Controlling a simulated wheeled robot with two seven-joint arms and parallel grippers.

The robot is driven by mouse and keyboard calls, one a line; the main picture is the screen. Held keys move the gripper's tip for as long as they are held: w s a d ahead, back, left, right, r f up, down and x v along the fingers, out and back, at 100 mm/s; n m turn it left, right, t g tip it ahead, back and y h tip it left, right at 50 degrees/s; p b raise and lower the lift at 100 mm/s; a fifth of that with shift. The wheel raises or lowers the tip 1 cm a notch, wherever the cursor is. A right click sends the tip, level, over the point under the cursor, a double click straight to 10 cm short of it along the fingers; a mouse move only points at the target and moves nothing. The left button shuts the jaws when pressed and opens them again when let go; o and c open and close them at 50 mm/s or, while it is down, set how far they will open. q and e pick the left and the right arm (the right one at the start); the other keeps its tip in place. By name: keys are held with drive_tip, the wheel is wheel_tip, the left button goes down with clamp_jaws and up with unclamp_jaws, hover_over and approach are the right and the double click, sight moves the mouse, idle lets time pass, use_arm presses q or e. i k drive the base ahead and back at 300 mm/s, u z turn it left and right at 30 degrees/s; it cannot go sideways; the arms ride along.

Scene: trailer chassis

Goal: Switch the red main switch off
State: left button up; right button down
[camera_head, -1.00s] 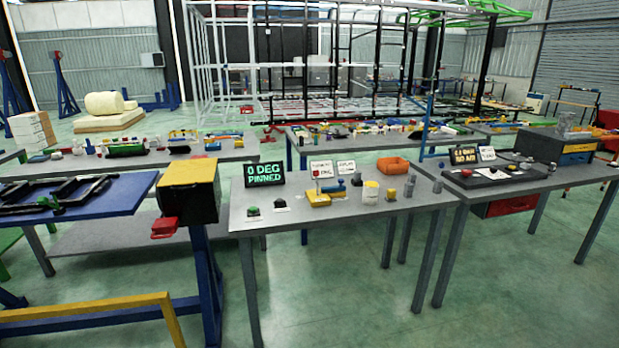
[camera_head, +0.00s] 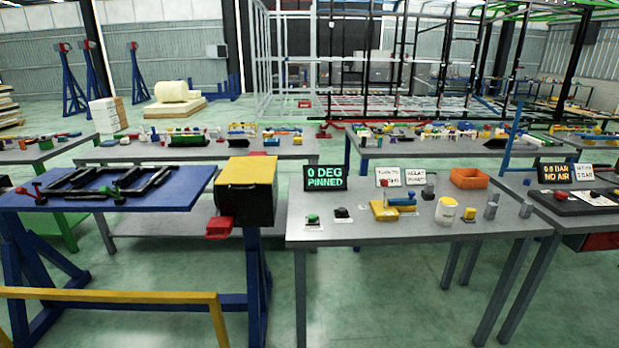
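I cannot tell for sure which part is the red main switch. A red block-like part (camera_head: 219,228) sticks out low on the left of a black box with a yellow lid (camera_head: 247,190), at the end of the blue frame stand. A small red knob (camera_head: 384,184) shows near a yellow block with a blue part (camera_head: 393,207) on the grey table. Neither of my grippers is in view.
The grey table (camera_head: 420,229) holds a "0 DEG PINNED" display (camera_head: 325,178), a green button (camera_head: 312,219), a black button (camera_head: 341,213), a white jar (camera_head: 446,210) and an orange bin (camera_head: 469,178). A yellow rail (camera_head: 110,296) stands front left. Green floor (camera_head: 400,310) is open in front.

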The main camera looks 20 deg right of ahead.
sight(384, 183)
drive_tip(key=u, duration=0.25)
drive_tip(key=i, duration=1.4)
drive_tip(key=z, duration=0.75)
